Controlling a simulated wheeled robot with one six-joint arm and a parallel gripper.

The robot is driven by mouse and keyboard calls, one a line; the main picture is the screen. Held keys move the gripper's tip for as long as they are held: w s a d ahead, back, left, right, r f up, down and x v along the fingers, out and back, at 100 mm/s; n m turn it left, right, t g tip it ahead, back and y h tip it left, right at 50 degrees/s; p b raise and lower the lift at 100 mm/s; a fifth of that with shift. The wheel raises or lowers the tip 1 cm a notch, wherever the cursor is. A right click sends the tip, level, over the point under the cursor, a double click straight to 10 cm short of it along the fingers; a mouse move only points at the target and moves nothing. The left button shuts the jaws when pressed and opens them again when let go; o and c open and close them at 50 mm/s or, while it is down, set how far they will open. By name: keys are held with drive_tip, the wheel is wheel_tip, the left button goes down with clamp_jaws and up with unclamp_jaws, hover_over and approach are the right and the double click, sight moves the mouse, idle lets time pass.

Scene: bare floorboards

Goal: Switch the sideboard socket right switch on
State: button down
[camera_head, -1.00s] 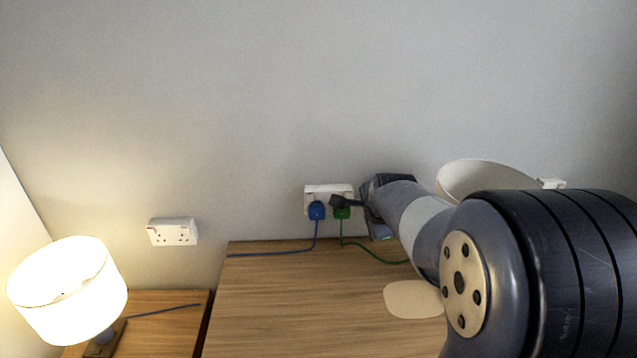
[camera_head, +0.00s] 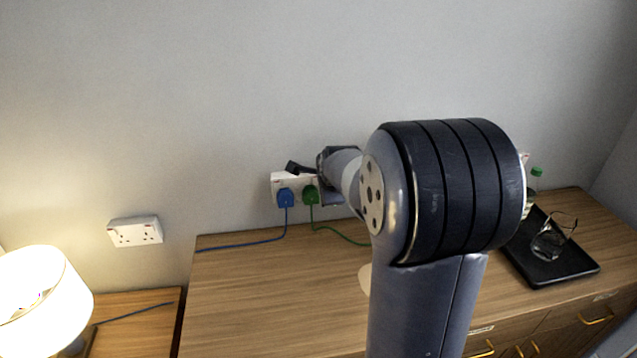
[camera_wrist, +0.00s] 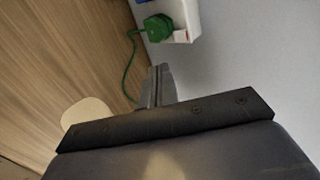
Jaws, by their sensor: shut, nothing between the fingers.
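The white sideboard socket (camera_head: 277,180) is on the wall just above the sideboard top. A blue plug (camera_head: 285,198) is in its left half and a green plug (camera_head: 311,195) in its right half. In the wrist view, the socket (camera_wrist: 187,14) and green plug (camera_wrist: 156,28) are near the top, and a small red mark shows by the socket's near end. My gripper (camera_head: 292,167) is shut and empty, its fingertips at the socket's upper edge in the head view. In the wrist view, the fingertips (camera_wrist: 160,69) look apart from the socket. I cannot make out the right switch's position.
The wooden sideboard (camera_head: 260,290) has a black tray (camera_head: 540,270) with a glass jug (camera_head: 549,240) at right, beside a green-capped bottle (camera_head: 535,178). Another white socket (camera_head: 135,231) and a lit lamp (camera_head: 40,295) are at left. Cables trail from both plugs.

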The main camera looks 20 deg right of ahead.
drive_tip(key=shift+w+d+f+p, duration=0.4)
drive_tip(key=shift+w+f, duration=0.55)
drive_tip(key=shift+w, duration=0.5)
drive_tip(key=shift+w+d+f+p, duration=0.2)
drive_tip(key=shift+w+f+p, duration=0.25)
drive_tip(key=shift+w+f, duration=0.8)
drive_tip(key=shift+w+d+f+p, duration=0.3)
drive_tip(key=shift+w+f+p, duration=0.25)
drive_tip(key=shift+w, duration=1.15)
drive_tip(key=shift+f+b, duration=0.2)
drive_tip(key=shift+b, duration=0.15)
